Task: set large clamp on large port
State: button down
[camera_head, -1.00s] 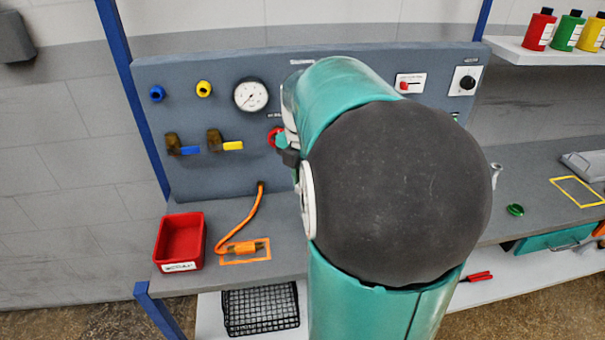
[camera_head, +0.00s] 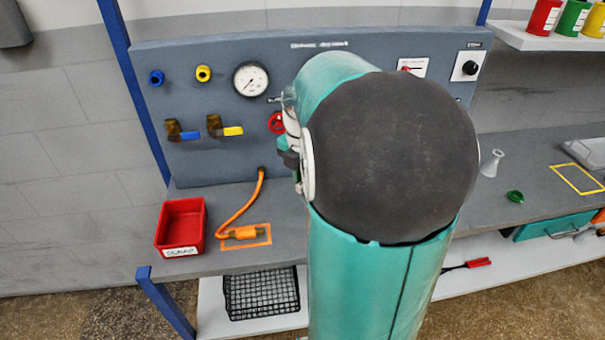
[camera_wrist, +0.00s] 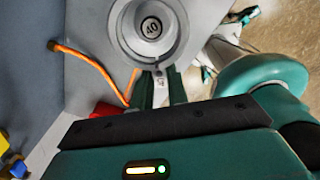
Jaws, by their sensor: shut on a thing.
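In the wrist view my gripper (camera_wrist: 161,90) is shut on the lower edge of a light grey ring (camera_wrist: 119,28), which seems to be the large clamp. I cannot tell whether this disc is the large port or a part held with the ring, nor whether the clamp touches the port. In the head view my arm hides the gripper, the clamp and the middle of the panel, so no large port shows there.
The grey panel (camera_head: 215,163) carries a gauge (camera_head: 250,79) and valve handles (camera_head: 232,131). On the bench stand a red scrap bin (camera_head: 181,228), an orange cable (camera_head: 243,208), a pale flared piece (camera_head: 492,163) and a green ring (camera_head: 515,196). A black basket (camera_head: 261,293) sits below.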

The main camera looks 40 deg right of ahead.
jog(key=shift+f, duration=2.85)
jog(key=c, duration=1.3)
grip_release()
notch_tip(320, 180, up, 14)
jog(key=shift+f, duration=0.1)
